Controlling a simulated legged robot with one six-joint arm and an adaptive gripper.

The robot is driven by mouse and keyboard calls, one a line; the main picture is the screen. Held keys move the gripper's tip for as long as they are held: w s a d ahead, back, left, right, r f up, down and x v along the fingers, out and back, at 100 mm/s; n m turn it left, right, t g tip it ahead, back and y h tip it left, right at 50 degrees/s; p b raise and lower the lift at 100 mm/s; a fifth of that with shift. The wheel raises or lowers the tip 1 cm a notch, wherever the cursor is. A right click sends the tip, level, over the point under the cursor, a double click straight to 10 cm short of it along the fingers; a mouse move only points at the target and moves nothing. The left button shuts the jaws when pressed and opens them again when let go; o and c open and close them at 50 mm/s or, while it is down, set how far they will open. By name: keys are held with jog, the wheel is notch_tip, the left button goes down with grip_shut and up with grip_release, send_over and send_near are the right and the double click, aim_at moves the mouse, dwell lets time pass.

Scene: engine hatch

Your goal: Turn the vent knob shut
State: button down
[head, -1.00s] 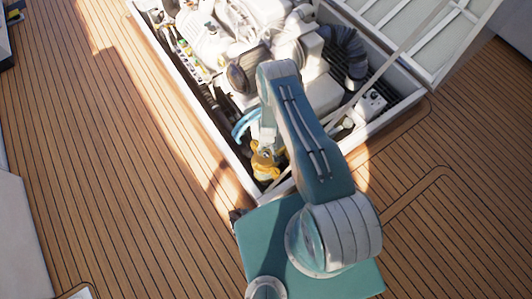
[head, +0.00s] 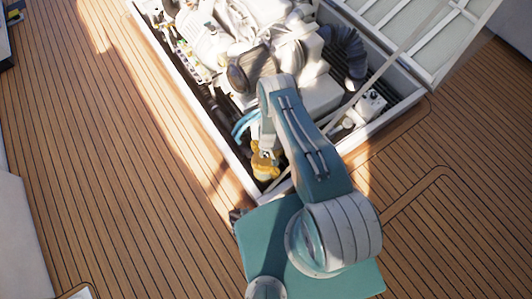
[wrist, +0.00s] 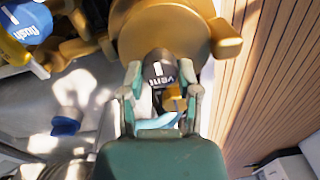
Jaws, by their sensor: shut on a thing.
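The vent knob (wrist: 158,67) is a dark cap with the word "vent" and a white line, seen in the wrist view. It sits against a round brass-coloured housing (wrist: 180,32). My gripper (wrist: 161,80) has one finger on each side of the knob and is shut on it. The sides of the knob are partly hidden by the fingers. In the head view the brass fitting (head: 264,169) shows below my wrist at the hatch's near corner. The knob itself cannot be made out there.
A blue knob marked "flush" (wrist: 26,20) is at the upper left of the wrist view. The engine (head: 235,45) fills the hatch beyond my arm. The hatch rim (head: 215,150) runs close by. Wooden deck (head: 100,180) lies clear to the left.

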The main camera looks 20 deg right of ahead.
jog(key=shift+m, duration=0.4)
jog(key=m, duration=0.3)
jog(key=shift+s+m, duration=0.15)
jog(key=shift+m, duration=0.25)
jog(key=m, duration=0.4)
jog(key=shift+m, duration=0.3)
jog(key=m, duration=0.4)
jog(key=shift+s+m, duration=0.1)
jog(key=shift+m, duration=2.4)
jog(key=shift+c, duration=1.5)
grip_release()
